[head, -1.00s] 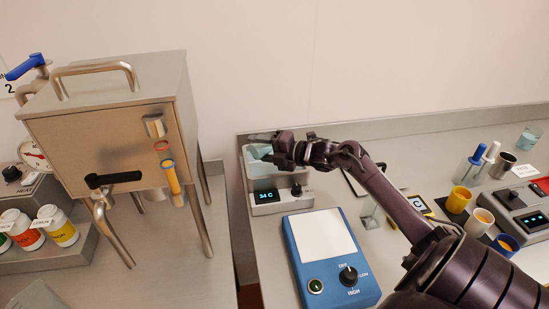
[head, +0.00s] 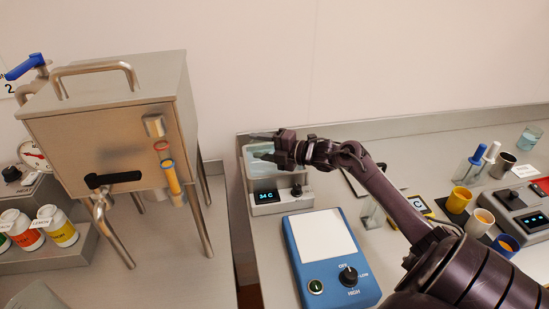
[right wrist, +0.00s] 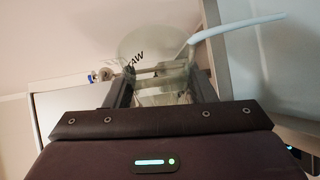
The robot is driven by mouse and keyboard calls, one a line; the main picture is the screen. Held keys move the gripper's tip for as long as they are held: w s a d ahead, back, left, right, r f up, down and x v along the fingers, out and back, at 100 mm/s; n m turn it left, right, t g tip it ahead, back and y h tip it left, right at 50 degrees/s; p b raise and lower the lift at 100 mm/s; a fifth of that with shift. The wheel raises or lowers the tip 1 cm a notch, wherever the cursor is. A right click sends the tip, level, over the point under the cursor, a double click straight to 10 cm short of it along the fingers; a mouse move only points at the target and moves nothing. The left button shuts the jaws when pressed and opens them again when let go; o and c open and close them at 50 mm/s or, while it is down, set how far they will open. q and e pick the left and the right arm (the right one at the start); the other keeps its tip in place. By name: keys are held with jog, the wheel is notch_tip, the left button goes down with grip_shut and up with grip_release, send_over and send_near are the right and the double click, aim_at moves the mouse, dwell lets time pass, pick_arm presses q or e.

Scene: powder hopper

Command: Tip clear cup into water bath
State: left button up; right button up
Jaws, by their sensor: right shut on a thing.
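My right gripper (head: 262,146) is over the water bath (head: 270,197), a small grey unit with a clear basin and a display reading 34 C. In the right wrist view the gripper (right wrist: 160,88) is shut on a clear cup (right wrist: 150,48), which sits between its two fingers. The cup is see-through and faint, and in the head view I can hardly make it out against the bath. I cannot tell its exact tilt or whether liquid is in it. My left gripper is not in view.
A blue hotplate (head: 330,258) stands in front of the bath. A steel hopper (head: 110,130) on legs is to the left. Another clear vessel (head: 371,214) stands beside my right forearm.

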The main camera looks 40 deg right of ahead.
aim_at(257, 157)
jog(key=shift+r, duration=0.1)
jog(key=a+n, duration=0.1)
jog(key=a+f+n+h+p, duration=0.1)
jog(key=shift+f+n+g, duration=0.15)
jog(key=shift+n+g, duration=0.25)
jog(key=shift+h, duration=0.3)
jog(key=shift+s+r+n+b, duration=0.1)
jog(key=shift+r+n+b, duration=0.1)
jog(key=shift+n+b, duration=0.15)
jog(key=shift+f+n, duration=0.15)
jog(key=shift+n, duration=0.1)
jog(key=f+n+h+b, duration=0.1)
jog(key=f+n+b, duration=0.1)
jog(key=b, duration=0.2)
jog(key=shift+d+g+h, duration=0.1)
jog(key=shift+g+h, duration=0.3)
jog(key=a+n+h+b, duration=0.1)
jog(key=n+b, duration=0.1)
jog(key=a+r+n+h+b, duration=0.1)
jog(key=b, duration=0.2)
jog(key=shift+a+r+n+h, duration=0.2)
jog(key=shift+a+n+h, duration=0.1)
jog(key=shift+a+n, duration=0.1)
jog(key=shift+s+a+f+n+h+b, duration=0.1)
jog(key=shift+a+f+n+h+b, duration=0.35)
jog(key=shift+b, duration=0.75)
jog(key=shift+a+f+n+h+b, duration=0.15)
jog(key=shift+a+n+h+b, duration=0.5)
jog(key=shift+b, duration=0.55)
